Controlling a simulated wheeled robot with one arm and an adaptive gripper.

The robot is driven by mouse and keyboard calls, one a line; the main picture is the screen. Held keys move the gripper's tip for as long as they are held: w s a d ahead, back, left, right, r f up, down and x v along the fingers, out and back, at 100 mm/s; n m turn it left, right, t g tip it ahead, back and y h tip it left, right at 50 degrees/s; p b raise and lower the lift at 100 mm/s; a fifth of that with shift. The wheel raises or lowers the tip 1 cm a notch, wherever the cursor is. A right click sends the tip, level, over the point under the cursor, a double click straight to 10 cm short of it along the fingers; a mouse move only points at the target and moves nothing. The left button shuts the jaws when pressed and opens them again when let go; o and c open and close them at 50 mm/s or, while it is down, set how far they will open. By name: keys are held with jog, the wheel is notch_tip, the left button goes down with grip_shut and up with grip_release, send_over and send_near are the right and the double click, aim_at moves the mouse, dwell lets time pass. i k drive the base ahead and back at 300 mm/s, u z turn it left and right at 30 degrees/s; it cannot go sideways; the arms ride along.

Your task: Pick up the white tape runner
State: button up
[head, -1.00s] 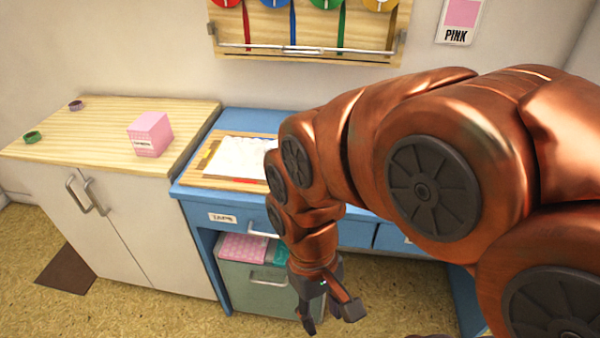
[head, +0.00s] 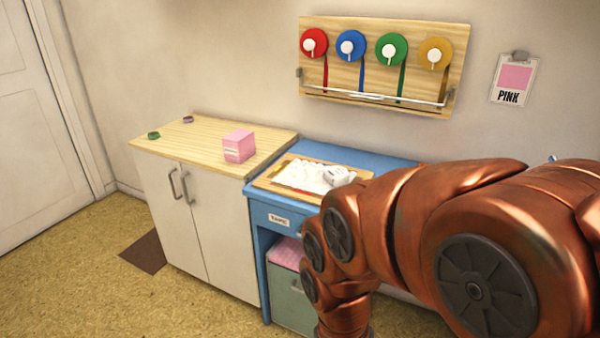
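A small white boxy object (head: 338,175) lies at the right end of the white paper on the blue desk, just behind my arm. It may be the white tape runner, but it is too small to be sure. The white paper (head: 297,174) lies on a wooden board (head: 262,183). My copper arm covers the right part of the desk. My gripper is below the bottom edge of the head view, so its fingers are hidden.
A pink box (head: 239,146) stands on the wooden-topped white cabinet (head: 205,220), with a green roll (head: 153,135) and a purple roll (head: 188,119). A wall rack (head: 385,62) holds several coloured tape rolls.

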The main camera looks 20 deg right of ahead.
aim_at(336, 175)
jog(key=u, duration=0.25)
jog(key=i, duration=1.5)
jog(key=z, duration=0.7)
